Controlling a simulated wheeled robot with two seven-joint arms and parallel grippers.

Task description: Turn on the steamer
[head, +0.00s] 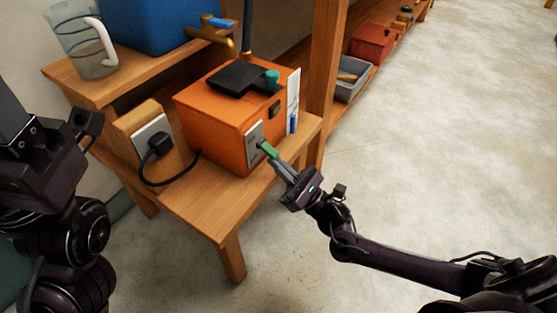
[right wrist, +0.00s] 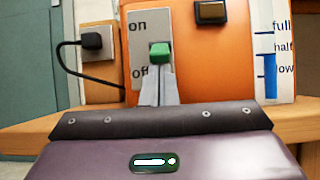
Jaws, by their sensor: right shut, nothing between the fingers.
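The steamer is an orange box (head: 225,115) on a wooden table, with a black lid and teal knob on top. On its front a grey plate (right wrist: 137,50) reads "on" above and "off" below, with a green switch (right wrist: 160,53) between the words. I cannot tell which position the switch is in. My right gripper (head: 272,157) is shut and empty, its fingertips at the switch; in the right wrist view the fingers (right wrist: 158,88) are just below it, perhaps touching. My left gripper (head: 40,155) is at the left edge, away from the steamer; its fingers are not clear.
A black plug (head: 159,143) sits in a wall-type socket left of the steamer, its cord running to the box. A glass jug (head: 85,50) and blue tank (head: 150,20) with a brass tap stand behind. A level gauge (right wrist: 270,60) is right of the switch. The floor at right is clear.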

